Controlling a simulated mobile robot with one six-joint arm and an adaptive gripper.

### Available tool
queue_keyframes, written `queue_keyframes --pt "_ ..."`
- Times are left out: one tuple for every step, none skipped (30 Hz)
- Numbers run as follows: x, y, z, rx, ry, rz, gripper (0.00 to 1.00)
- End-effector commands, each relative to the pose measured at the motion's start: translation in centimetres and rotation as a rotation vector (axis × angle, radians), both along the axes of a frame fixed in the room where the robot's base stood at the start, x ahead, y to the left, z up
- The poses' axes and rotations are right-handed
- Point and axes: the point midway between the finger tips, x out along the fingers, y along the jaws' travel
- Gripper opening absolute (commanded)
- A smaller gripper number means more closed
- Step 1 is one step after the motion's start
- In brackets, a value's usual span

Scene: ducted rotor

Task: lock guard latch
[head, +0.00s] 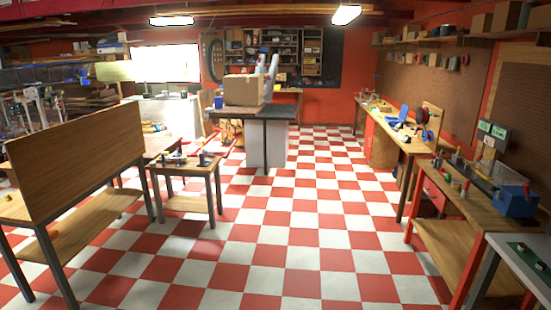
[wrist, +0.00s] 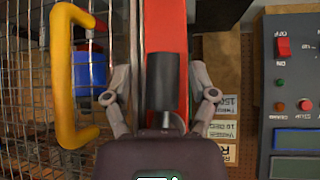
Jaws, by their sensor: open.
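In the wrist view my gripper (wrist: 160,96) is open, with its two grey fingers spread to either side of a dark cylinder (wrist: 163,80). The cylinder has a short silvery part at its lower end and sits in front of a red upright post (wrist: 166,30). It looks like the guard latch, but I cannot tell whether it is locked. The fingers appear apart from it. To the left is a wire mesh guard (wrist: 27,110) with a thick yellow handle (wrist: 65,75). The head view shows neither my gripper nor a clear latch.
A grey control panel (wrist: 292,65) with a red switch and buttons stands to the right in the wrist view. A blue container (wrist: 91,70) shows behind the mesh. In the head view, benches line the right wall, a small table (head: 186,172) stands left, and the checkered floor (head: 290,240) is open.

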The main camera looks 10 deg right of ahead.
Motion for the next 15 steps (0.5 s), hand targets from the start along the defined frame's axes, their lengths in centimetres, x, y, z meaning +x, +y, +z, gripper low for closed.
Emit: queue_keyframes --pt "0.2 0.2 0.0 0.001 0.0 0.004 0.73" --pt "0.4 0.3 0.0 0.003 0.0 0.006 0.73" --pt "0.6 0.5 -0.1 0.005 0.001 0.01 0.73" --pt "0.9 0.7 -0.1 0.007 0.001 0.014 0.73" --pt "1.3 1.0 -0.1 0.01 0.001 0.02 0.73" --pt "1.8 1.4 -0.2 0.014 0.003 0.029 0.73" --pt "2.3 1.8 -0.3 0.019 0.003 0.037 0.73" --pt "2.9 2.3 -0.3 0.025 0.004 0.046 0.73" --pt "3.7 3.0 -0.4 0.032 0.005 0.059 0.73" --pt "4.5 3.6 -0.5 0.038 0.006 0.071 0.73" --pt "5.3 4.3 -0.6 0.046 0.007 0.084 0.73" --pt "6.4 5.2 -0.7 0.057 0.01 0.104 0.73" --pt "7.3 6.1 -0.8 0.065 0.011 0.12 0.73" --pt "8.3 6.9 -1.0 0.074 0.013 0.138 0.73" --pt "9.7 8.2 -1.1 0.087 0.016 0.163 0.73"
